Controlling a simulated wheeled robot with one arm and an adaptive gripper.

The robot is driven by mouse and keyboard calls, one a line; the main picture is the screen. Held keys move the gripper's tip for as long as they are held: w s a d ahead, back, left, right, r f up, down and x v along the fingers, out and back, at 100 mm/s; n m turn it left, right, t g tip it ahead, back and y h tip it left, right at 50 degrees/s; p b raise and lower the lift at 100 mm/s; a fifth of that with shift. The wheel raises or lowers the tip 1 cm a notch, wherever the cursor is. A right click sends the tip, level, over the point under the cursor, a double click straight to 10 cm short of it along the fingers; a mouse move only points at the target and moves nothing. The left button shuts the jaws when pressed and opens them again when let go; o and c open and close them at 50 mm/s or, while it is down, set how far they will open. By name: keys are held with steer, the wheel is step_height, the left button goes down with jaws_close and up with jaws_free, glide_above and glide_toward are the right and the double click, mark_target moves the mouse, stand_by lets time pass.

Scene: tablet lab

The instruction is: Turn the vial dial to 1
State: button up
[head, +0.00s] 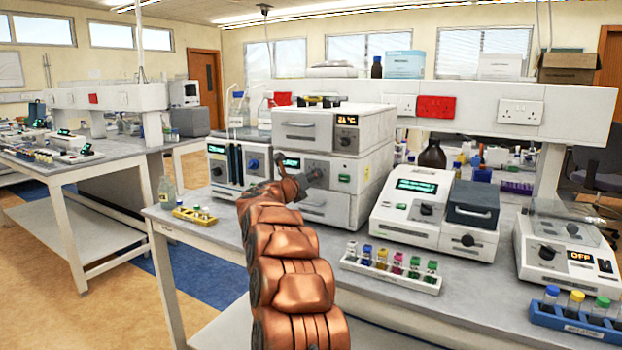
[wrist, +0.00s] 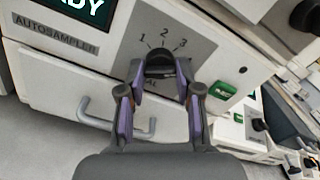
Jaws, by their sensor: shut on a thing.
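The vial dial (wrist: 160,60) is a black knob on the white autosampler's grey panel, marked 1, 2 and 3 in an arc above it. My gripper (wrist: 160,78) is shut on the dial, with a purple-padded finger on either side of it. The fingers hide part of the label below, and I cannot tell which number the dial points to. In the head view my gripper (head: 308,178) reaches the front of the autosampler (head: 322,168), and the dial is hidden behind it.
A green button (wrist: 221,91) sits right of the dial, and a drawer handle (wrist: 112,125) juts out below left. In the head view, a rack of coloured-cap vials (head: 390,268) and a white instrument with a display (head: 413,205) stand to the right on the bench.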

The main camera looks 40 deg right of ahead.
jaws_close()
